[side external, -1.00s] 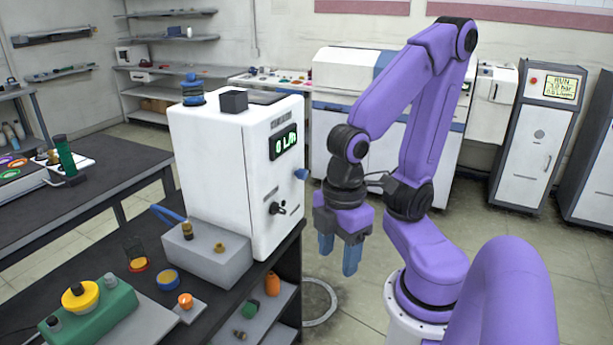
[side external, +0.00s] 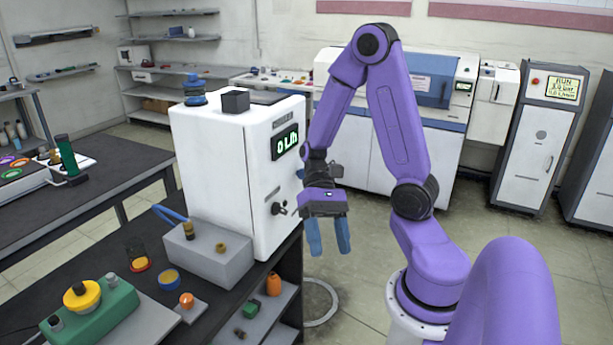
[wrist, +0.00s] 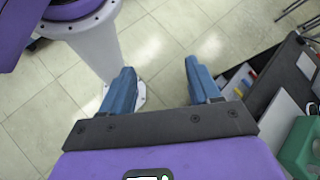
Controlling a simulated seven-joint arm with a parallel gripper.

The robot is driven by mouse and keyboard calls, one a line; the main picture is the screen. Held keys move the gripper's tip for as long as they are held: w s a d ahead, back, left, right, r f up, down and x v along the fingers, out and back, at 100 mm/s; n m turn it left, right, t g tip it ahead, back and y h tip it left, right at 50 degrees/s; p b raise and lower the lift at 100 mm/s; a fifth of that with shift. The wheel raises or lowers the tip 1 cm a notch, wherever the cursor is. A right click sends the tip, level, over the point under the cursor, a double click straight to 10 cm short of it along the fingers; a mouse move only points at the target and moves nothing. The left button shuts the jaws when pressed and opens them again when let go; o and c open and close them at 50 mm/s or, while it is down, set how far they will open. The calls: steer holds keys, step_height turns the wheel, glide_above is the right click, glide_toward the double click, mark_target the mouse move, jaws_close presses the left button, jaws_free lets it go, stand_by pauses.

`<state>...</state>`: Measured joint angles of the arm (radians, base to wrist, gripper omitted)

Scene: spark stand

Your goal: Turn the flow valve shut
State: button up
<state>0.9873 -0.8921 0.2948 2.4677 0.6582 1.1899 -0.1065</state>
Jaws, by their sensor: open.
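A white box unit (side external: 225,165) stands on the dark bench, with a lit green display (side external: 286,143) that appears to read 0 L/h. A small dark handle or knob (side external: 279,209) sits low on its front face. A blue knob (side external: 300,173) at its right edge is mostly hidden behind my arm. I cannot tell which of the two is the flow valve. My gripper (side external: 330,248) hangs fingers down, just right of the box, apart from both. Its blue fingers are open and empty, also in the wrist view (wrist: 159,78), with floor between them.
A grey block (side external: 207,255) with brass fittings stands in front of the box. A green block with a yellow knob (side external: 82,297) sits at the bench's front left. A shelf under the bench holds an orange bottle (side external: 273,284).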

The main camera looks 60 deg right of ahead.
steer(key=w+d+m+t+y, duration=0.5)
steer(key=m+t+y, duration=0.1)
steer(key=m, duration=0.3)
steer(key=m+t+h, duration=1.4)
steer(key=m+t, duration=0.4)
steer(key=m, duration=0.4)
glide_toward(302, 174)
steer(key=w, duration=0.3)
steer(key=w+d, duration=0.1)
steer(key=w, duration=0.2)
steer(key=w+f, duration=0.1)
steer(key=w, duration=0.2)
steer(key=shift+w+d, duration=0.15)
steer(key=shift+d, duration=0.05)
steer(key=c, duration=1)
